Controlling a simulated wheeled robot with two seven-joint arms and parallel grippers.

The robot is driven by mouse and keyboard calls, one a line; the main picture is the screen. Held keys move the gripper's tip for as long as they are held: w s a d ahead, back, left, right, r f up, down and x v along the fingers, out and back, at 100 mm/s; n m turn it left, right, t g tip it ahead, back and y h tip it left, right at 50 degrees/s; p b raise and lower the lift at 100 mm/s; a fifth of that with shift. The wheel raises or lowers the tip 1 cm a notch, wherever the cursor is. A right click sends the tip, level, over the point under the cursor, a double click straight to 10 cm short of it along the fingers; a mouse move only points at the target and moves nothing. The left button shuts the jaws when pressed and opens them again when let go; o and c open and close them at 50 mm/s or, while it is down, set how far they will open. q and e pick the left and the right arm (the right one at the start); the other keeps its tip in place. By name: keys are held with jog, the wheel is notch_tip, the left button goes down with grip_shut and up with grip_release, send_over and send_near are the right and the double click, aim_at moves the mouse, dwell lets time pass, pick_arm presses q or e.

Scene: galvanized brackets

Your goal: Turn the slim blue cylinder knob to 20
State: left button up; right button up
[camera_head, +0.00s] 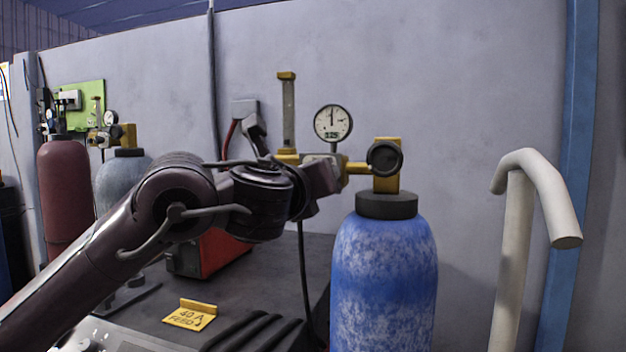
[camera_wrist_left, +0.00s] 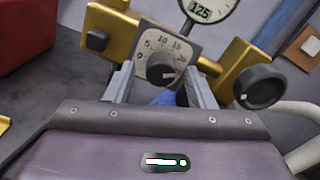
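The slim blue cylinder (camera_head: 384,270) stands upright right of centre in the head view, under a brass regulator with a round gauge (camera_head: 333,123). In the left wrist view a round black knob (camera_wrist_left: 162,68) sits on a grey dial plate (camera_wrist_left: 150,36) marked 0, 5, 10, 15; further marks are unclear. A pale mark on the knob points roughly right. My left gripper (camera_wrist_left: 160,82) is open, with one finger on each side of the knob and visible gaps. In the head view the left gripper (camera_head: 328,177) reaches the regulator and covers the dial. My right gripper is not in view.
Another black round handle (camera_wrist_left: 260,87) is close to the right finger. The gauge (camera_wrist_left: 208,10) reads 125. A dark bench (camera_head: 250,285) with a red box (camera_head: 222,252) and yellow sign (camera_head: 190,315) lies below my arm. A pale bent post (camera_head: 520,230) stands right.

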pick_arm(q)
jog(key=b+v, duration=0.2)
jog(key=v, duration=0.5)
jog(key=shift+s+a, duration=0.15)
jog(key=shift+s, duration=0.2)
